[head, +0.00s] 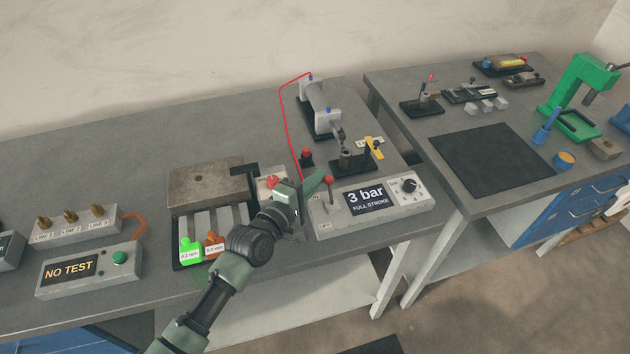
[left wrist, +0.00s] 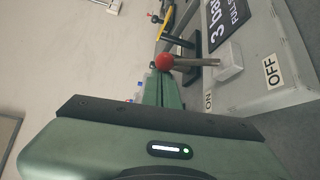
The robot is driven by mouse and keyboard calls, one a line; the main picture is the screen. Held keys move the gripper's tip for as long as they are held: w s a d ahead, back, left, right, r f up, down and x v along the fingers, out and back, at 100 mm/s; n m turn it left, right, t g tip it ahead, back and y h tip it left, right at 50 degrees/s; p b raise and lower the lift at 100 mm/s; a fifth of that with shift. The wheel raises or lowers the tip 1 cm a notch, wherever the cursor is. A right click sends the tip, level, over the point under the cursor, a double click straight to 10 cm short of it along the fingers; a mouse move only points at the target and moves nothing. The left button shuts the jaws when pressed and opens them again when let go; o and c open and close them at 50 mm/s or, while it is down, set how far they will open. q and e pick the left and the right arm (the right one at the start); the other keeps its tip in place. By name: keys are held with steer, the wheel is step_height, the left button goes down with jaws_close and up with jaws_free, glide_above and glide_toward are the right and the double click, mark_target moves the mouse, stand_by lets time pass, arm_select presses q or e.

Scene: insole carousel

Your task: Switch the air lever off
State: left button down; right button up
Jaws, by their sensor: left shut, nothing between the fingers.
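The air lever is a grey stalk with a red knob (head: 328,180), rising from the left part of a grey control box (head: 400,208). An ON label lies at its back side and an OFF label (left wrist: 271,70) at its front side. The knob is toward the back, on the ON side. The knob also shows in the left wrist view (left wrist: 165,61), just beyond the fingertips. My left gripper (head: 316,184) is shut and empty, its green fingers close beside the knob. I cannot tell whether they touch it. My right gripper is not in view.
The box's display (head: 367,198) reads "3 bar FULL STROKE", with a black dial (head: 409,185) to its right. A fixture with a red hose (head: 283,120) and a yellow-handled clamp (head: 375,148) stand behind. A NO TEST box (head: 90,270) sits at the left. A second bench is at the right.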

mark_target(321, 219)
arm_select(q)
steer(key=s+m+t+h+b, duration=0.1)
steer(key=m+b, duration=0.1)
steer(key=b, duration=0.2)
steer(key=s+d+m+t+h+b, duration=0.1)
steer(key=s+m+b, duration=0.1)
steer(key=b, duration=0.2)
steer(key=s+m+t+h+b, duration=0.1)
steer(key=m+b, duration=0.1)
steer(key=b, duration=0.2)
steer(key=shift+s+d+r+m+t+h, duration=0.15)
steer(key=shift+s+d+m+t+h, duration=0.15)
steer(key=shift+m, duration=0.1)
steer(key=shift+s+d+r+m+h+b, duration=0.15)
steer(key=shift+s+m+h+b, duration=0.35)
steer(key=shift+m, duration=0.3)
steer(key=shift+w+r, duration=0.15)
steer(key=shift+r, duration=0.05)
steer(key=shift+s+a+f, duration=0.2)
steer(key=shift+s+a, duration=0.05)
steer(key=b+v, duration=0.1)
steer(key=v, duration=0.1)
steer(key=shift+s+a+f, duration=0.2)
steer(key=shift+s+f, duration=0.05)
steer(key=shift+f, duration=0.1)
steer(key=s+a, duration=0.7)
steer(key=s, duration=0.2)
steer(key=shift+s+r+b, duration=0.15)
steer(key=shift+r+b, duration=0.15)
steer(key=shift+r, duration=0.05)
